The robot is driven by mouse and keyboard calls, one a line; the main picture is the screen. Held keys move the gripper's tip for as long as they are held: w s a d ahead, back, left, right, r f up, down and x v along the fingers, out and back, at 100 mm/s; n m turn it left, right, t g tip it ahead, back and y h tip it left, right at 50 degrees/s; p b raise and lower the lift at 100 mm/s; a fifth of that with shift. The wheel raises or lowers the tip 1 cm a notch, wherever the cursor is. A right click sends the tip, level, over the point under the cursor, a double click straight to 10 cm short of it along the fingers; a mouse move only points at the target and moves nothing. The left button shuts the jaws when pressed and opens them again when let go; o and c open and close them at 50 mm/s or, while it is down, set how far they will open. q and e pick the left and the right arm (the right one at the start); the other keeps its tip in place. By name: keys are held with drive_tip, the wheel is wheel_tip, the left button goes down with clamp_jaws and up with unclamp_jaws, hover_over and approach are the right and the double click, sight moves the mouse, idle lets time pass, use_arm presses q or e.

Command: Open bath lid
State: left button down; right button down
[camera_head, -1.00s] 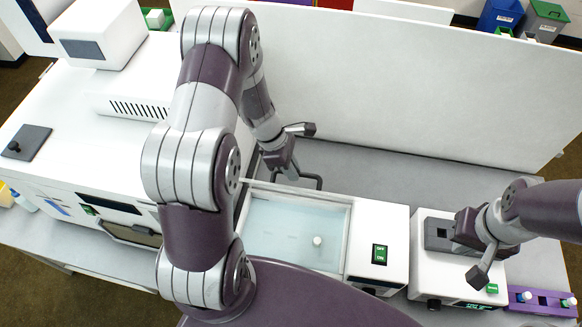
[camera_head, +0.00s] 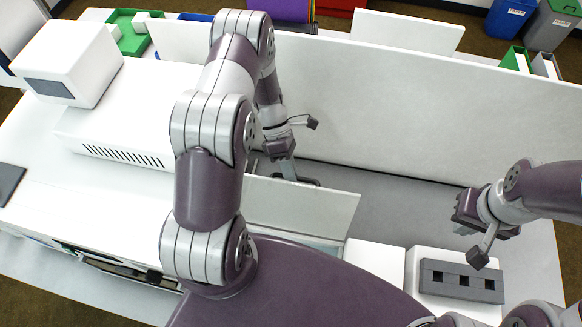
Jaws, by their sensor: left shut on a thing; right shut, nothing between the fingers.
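The bath lid (camera_head: 305,210) is a pale panel raised at a steep tilt over the bath, its face showing. The bath (camera_head: 335,246) is mostly hidden behind the lid and my own body; only a strip of its right end shows. My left gripper (camera_head: 290,177) is behind the lid's upper edge, shut on the dark lid handle (camera_head: 310,182), which is partly hidden. My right gripper (camera_head: 465,216) is shut and empty, above the table to the right, apart from the lid.
A white device with a dark block (camera_head: 460,282) stands at the right, beside the bath's white housing (camera_head: 374,262). A large white instrument (camera_head: 120,130) fills the left. A tall white partition (camera_head: 400,120) runs behind. Grey tabletop (camera_head: 400,205) is clear between partition and devices.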

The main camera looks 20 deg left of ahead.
use_arm(q)
drive_tip(key=shift+s+f, duration=0.25)
drive_tip(key=shift+s, duration=0.1)
drive_tip(key=c, duration=1.1)
unclamp_jaws()
drive_tip(key=shift+w+r, duration=0.1)
drive_tip(key=shift+w, duration=0.05)
drive_tip(key=shift+r, duration=0.15)
